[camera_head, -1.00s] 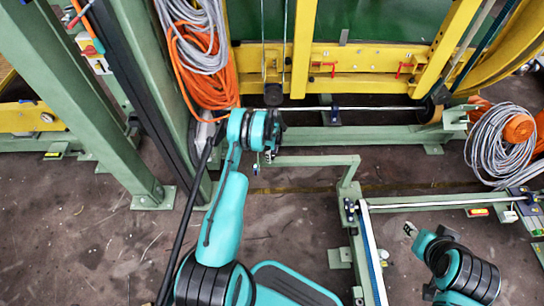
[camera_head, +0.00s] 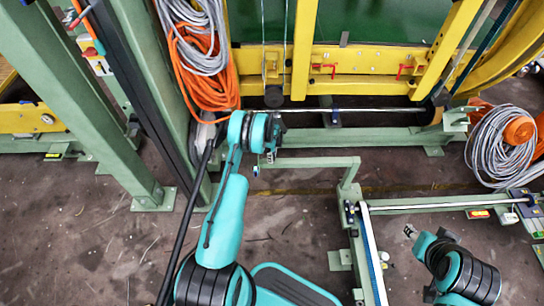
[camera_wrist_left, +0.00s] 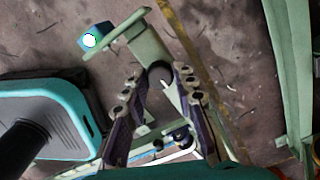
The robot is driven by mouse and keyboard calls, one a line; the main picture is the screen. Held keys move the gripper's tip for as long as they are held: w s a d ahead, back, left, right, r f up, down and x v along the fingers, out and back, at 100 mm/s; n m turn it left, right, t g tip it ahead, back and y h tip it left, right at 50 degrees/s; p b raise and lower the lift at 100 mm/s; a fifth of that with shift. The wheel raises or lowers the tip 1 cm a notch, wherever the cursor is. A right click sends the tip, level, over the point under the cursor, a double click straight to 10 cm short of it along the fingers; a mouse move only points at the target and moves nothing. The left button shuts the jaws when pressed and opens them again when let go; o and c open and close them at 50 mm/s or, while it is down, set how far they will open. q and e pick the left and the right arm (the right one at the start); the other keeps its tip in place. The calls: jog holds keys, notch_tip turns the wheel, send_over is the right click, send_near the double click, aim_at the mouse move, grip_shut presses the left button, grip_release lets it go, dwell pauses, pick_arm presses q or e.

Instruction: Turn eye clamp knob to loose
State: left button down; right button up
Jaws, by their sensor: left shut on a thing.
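My left gripper (camera_wrist_left: 160,72) reaches down toward a green metal bracket (camera_wrist_left: 146,42). Its two jointed fingers are closed around a dark, round knob-like piece beside the bracket, which I take to be the clamp knob. Its markings and turn position cannot be read. In the head view my left gripper (camera_head: 268,157) is small and mostly hidden by its teal wrist, and the knob does not show clearly there. My right gripper (camera_head: 410,231) is at the lower right, away from the bracket. Its fingers are too small to read.
A green beam (camera_head: 315,162) runs beside my left gripper, with a blue part (camera_wrist_left: 94,38) at its end. Orange and grey cables (camera_head: 205,75) hang near my left wrist. A yellow frame (camera_head: 345,70) stands behind. Open floor (camera_head: 90,240) lies to the left.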

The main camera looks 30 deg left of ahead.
pick_arm(q)
jog(key=n, duration=0.5)
jog(key=shift+n, duration=0.4)
jog(key=n, duration=0.5)
jog(key=shift+n, duration=0.3)
jog(key=n, duration=1.1)
jog(key=shift+n, duration=0.3)
jog(key=c, duration=1.2)
grip_release()
